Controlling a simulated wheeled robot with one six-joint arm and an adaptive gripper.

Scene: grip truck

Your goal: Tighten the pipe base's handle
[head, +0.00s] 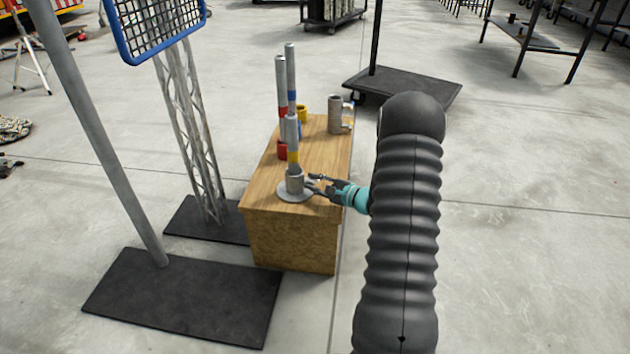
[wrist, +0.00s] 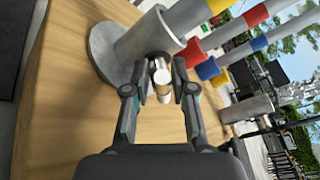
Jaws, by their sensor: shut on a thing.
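The grey pipe base (head: 295,193) has a round flange and a short cylinder, and stands near the front edge of the wooden box top. A grey pipe with a yellow band (head: 293,150) stands upright in it. In the wrist view the base's cylinder (wrist: 150,42) lies just beyond my fingertips. The small pale metal handle (wrist: 162,82) sticks out from the cylinder towards me, between my two fingers. My gripper (head: 318,186) reaches in from the right and is shut on the handle; the fingers also show in the wrist view (wrist: 161,74). The handle is too small to make out in the head view.
The wooden box (head: 290,240) also bears pipes with red (head: 282,105) and blue (head: 291,75) bands, a yellow piece (head: 302,113) and a grey cylinder (head: 335,114) farther back. Black floor plates (head: 185,305) with posts stand at left. Open floor lies to the right.

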